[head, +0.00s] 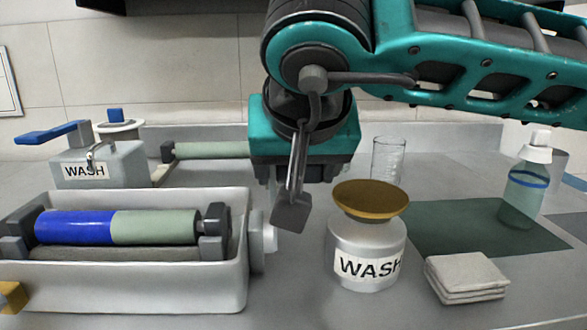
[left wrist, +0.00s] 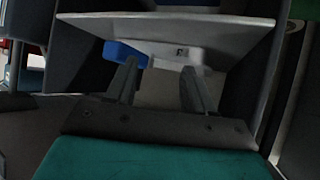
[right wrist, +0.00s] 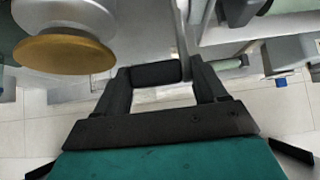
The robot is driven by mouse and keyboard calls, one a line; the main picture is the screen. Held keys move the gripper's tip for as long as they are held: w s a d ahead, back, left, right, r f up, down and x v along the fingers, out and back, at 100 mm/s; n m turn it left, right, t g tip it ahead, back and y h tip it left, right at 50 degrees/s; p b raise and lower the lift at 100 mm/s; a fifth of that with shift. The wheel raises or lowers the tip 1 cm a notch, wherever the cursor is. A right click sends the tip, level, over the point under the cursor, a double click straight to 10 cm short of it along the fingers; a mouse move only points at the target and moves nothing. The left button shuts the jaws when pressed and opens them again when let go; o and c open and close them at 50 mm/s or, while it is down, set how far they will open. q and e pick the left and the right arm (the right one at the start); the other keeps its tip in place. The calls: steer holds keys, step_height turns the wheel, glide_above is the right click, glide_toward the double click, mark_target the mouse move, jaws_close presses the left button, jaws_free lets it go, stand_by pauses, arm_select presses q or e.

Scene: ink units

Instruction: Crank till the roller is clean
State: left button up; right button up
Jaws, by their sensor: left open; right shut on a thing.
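The roller (head: 115,227) lies across a pale tray (head: 170,288); its left half is deep blue, its right half pale green. A white hub (head: 268,239) sticks out from the tray's right wall. In the right wrist view my right gripper (right wrist: 160,85) is shut on the dark cylindrical crank handle (right wrist: 156,74), with a grey crank arm (right wrist: 183,40) beside it. In the head view my right gripper is beside the tray's right end, its fingers partly hidden. My left gripper (left wrist: 156,85) is open and empty in the left wrist view and out of the head view.
A WASH jar with brass dish (head: 371,200) stands close right of my right gripper. Folded cloths (head: 465,277), a bottle (head: 524,190) and a glass (head: 388,160) are further right. A WASH tank (head: 100,165) and spare roller (head: 212,150) stand behind the tray.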

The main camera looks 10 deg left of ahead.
arm_select(q)
steer(key=shift+w, duration=0.1)
arm_select(e)
steer(key=shift+d+f, duration=0.3)
steer(key=o, duration=1.3)
steer(key=shift+d, duration=0.15)
steer(key=shift+r, duration=0.1)
arm_select(q)
steer(key=p, duration=0.1)
steer(key=a+r+p, duration=0.1)
steer(key=p, duration=0.1)
steer(key=shift+s+r+y, duration=0.1)
steer(key=shift+s+y, duration=0.1)
steer(key=shift+y, duration=0.1)
arm_select(e)
steer(key=v, duration=1.3)
arm_select(q)
steer(key=shift+c, duration=0.4)
